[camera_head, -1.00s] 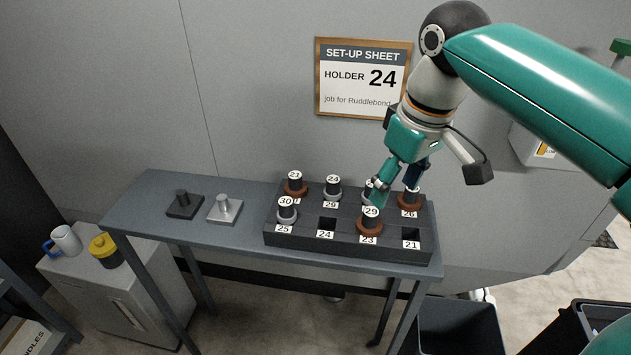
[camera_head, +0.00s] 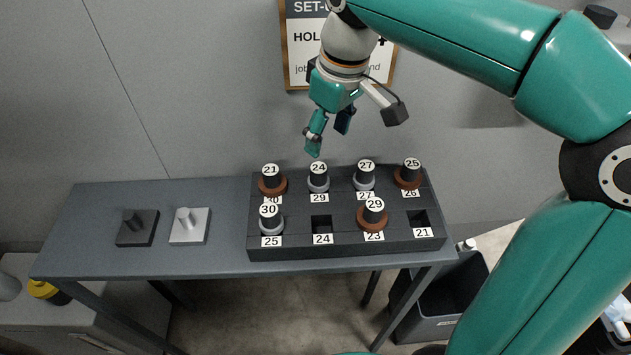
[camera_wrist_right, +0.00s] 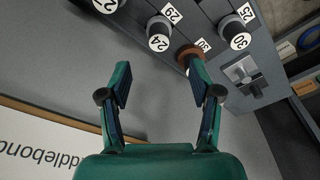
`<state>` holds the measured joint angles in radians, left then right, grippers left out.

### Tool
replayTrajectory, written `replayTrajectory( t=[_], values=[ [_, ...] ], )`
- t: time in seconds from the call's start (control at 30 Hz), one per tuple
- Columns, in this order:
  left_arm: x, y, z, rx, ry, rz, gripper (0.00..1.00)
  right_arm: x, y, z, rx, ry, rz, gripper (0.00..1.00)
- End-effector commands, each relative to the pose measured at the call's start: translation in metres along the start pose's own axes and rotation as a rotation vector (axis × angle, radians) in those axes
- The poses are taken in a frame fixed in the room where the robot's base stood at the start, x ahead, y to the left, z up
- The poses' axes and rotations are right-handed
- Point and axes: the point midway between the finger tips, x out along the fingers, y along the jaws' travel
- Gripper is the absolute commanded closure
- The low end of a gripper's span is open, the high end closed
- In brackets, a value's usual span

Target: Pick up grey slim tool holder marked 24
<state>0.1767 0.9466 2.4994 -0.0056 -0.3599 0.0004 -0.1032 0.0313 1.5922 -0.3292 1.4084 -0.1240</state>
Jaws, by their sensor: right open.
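The grey slim tool holder marked 24 (camera_head: 318,178) stands upright in the back row of the dark rack (camera_head: 345,249), in the slot labelled 29. It has a black top and a grey collar. It also shows in the right wrist view (camera_wrist_right: 160,32), beyond the fingertips. My right gripper (camera_head: 329,148) is open and empty, above and behind the back row, close to holder 24 and apart from it. Its two spread fingers show in the right wrist view (camera_wrist_right: 158,80). My left gripper is not in view.
Holder 21 (camera_head: 272,182) with a brown collar and grey-collared holder 27 (camera_head: 364,178) flank it. Holders 30 (camera_head: 270,220), 29 (camera_head: 374,215) and 25 (camera_head: 408,175) also stand in the rack. Front slots 24 (camera_head: 321,223) and 21 are empty. The wall is close behind.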

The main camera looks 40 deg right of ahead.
Motion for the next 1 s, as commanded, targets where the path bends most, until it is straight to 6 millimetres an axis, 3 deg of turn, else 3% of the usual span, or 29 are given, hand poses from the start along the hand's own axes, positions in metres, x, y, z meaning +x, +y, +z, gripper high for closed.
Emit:
replayTrajectory(
  t=[0.03, 0.2, 0.53, 0.8, 1.0],
  values=[
    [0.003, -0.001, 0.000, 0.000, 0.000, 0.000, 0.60, 0.013, 0.000, 0.001, 0.001, -0.005, 0.000, 0.37],
    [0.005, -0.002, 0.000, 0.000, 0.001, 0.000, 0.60, 0.042, 0.000, 0.000, 0.000, -0.003, 0.000, 0.37],
    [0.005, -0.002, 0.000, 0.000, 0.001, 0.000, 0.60, 0.065, 0.001, -0.002, 0.000, -0.002, 0.000, 0.37],
    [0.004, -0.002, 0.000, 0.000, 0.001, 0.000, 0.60, 0.101, 0.002, -0.006, 0.000, -0.002, 0.000, 0.37],
    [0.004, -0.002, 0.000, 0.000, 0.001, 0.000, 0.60, 0.107, 0.002, -0.006, 0.000, 0.001, 0.000, 0.37]
  ],
)
